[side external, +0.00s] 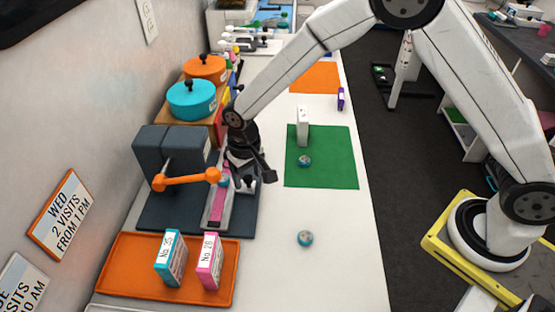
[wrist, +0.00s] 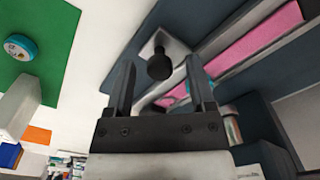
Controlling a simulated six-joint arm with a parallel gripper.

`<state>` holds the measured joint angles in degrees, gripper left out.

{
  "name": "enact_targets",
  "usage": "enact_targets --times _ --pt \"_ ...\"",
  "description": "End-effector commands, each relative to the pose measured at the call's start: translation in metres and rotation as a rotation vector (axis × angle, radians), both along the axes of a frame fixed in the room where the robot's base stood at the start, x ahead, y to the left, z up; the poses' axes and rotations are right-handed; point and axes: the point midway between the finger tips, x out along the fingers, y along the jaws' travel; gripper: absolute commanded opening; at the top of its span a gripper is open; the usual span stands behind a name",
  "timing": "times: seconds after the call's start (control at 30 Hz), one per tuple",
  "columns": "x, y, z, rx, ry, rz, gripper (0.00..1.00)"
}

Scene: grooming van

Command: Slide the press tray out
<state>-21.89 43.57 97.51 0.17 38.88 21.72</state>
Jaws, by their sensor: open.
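The dark blue-grey press (side external: 163,148) stands against the wall side of the white table, with an orange lever (side external: 185,181) at its front. Its narrow light tray (side external: 207,226) holds a long pink piece (side external: 217,208), which also shows in the wrist view (wrist: 262,38). A dark knob (wrist: 159,66) on a pale plate (wrist: 150,47) sits at the tray's side. My gripper (side external: 257,178) is low over the press base. In the wrist view my gripper (wrist: 160,72) is open, with the knob appearing between its fingers. Whether the fingers touch it is unclear.
An orange tray (side external: 120,268) with teal (side external: 170,258) and pink (side external: 209,262) boxes lies in front. A green mat (side external: 335,165) holds a white box (side external: 302,127) and a round tin (side external: 305,160). Another tin (side external: 305,239) lies on clear table. Pots (side external: 193,100) stand behind.

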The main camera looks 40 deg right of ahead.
Motion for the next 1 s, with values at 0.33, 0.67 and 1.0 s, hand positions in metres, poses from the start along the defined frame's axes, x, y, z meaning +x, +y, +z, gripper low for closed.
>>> enact_targets --times 0.33,0.67,1.0 --pt "0.0 0.0 0.0003 0.0 0.0 0.0 0.0" --pt "-0.0002 0.0001 0.0004 0.0 0.001 0.0 0.0" --pt "-0.0003 0.0003 0.0005 0.0 0.001 0.0 0.0"
